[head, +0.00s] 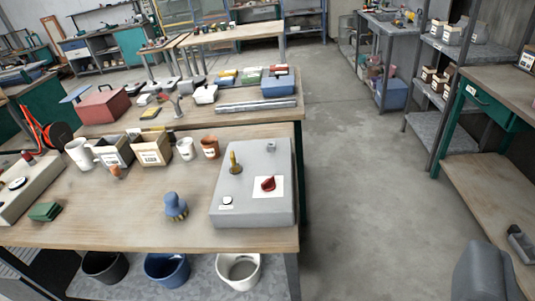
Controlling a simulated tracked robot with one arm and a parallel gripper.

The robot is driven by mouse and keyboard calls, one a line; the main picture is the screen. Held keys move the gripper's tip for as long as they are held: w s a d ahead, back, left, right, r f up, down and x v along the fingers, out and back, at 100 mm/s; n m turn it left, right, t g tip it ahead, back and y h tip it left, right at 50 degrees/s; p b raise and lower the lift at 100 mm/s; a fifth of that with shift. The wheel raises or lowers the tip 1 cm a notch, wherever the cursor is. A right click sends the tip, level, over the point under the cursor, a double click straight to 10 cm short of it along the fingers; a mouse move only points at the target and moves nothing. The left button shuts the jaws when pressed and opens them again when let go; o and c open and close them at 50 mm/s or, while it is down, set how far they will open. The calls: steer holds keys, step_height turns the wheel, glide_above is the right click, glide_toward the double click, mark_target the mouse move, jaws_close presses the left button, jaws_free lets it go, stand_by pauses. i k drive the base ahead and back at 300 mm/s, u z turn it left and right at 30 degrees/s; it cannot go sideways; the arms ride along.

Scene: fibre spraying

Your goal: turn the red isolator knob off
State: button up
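The red isolator knob (268,184) sits on a white plate (273,193) on the sloping top of a grey box (228,192). The box stands at the right end of the near wooden bench. A yellow-brown upright lever or knob (235,165) and a small white round button (227,201) are on the same box. The red knob looks tilted across its plate, but its setting marks are too small to read. I see no gripper fingers in the head view, and nothing touches the knob.
A blue knobbed object (175,206) stands just left of the box. Cups, a brown box (151,149) and a green block (45,211) are on the bench (110,217). A grey shape (485,272) fills the bottom right corner. The concrete floor (365,190) right of the bench is clear.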

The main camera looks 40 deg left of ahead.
mark_target(269, 185)
steer(key=u, duration=0.4)
steer(key=i, duration=1.1)
steer(key=u, duration=0.5)
steer(key=k, duration=0.75)
steer(key=u, duration=0.25)
steer(key=i, duration=0.75)
steer(key=z, duration=0.15)
